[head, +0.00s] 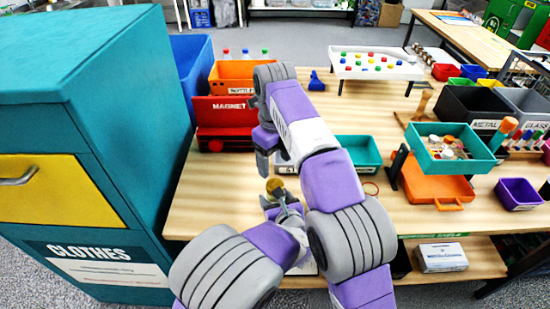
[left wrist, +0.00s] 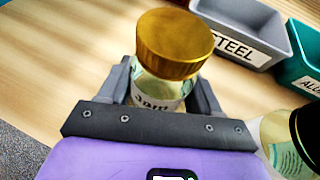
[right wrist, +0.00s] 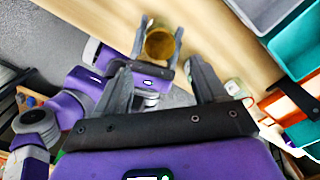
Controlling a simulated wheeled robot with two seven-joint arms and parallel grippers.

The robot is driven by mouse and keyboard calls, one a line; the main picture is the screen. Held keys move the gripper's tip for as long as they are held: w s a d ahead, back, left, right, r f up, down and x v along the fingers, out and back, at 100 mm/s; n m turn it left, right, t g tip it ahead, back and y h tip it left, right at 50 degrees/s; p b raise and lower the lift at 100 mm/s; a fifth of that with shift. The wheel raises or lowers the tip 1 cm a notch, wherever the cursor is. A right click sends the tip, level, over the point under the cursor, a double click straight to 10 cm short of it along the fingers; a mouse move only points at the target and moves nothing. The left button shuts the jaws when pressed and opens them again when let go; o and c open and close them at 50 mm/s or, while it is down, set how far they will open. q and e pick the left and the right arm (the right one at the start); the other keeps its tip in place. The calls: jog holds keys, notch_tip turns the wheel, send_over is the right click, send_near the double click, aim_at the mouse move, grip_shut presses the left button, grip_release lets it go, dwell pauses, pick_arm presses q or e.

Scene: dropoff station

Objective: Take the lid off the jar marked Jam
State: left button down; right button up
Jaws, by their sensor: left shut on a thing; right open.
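The jar marked Jam (left wrist: 158,101) is clear glass with a pale label, and its gold lid (left wrist: 178,42) is on it. My left gripper (left wrist: 165,92) is shut around the jar body below the lid. In the head view the gold lid (head: 274,185) shows above my left gripper (head: 280,207), with the jar mostly hidden by my arms. My right gripper (head: 266,160) is open and empty, close above the lid. In the right wrist view the lid (right wrist: 160,45) lies beyond and between the fingertips of my right gripper (right wrist: 163,72), apart from them.
Another jar with a black lid (left wrist: 304,135) stands at the lower right of the left wrist view. A STEEL bin (left wrist: 245,35) is behind. A teal tray (head: 360,152) lies right of my right arm, and a red MAGNET box (head: 226,112) left. The table's front left is clear.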

aim_at(275, 185)
jog(key=shift+f, duration=3.95)
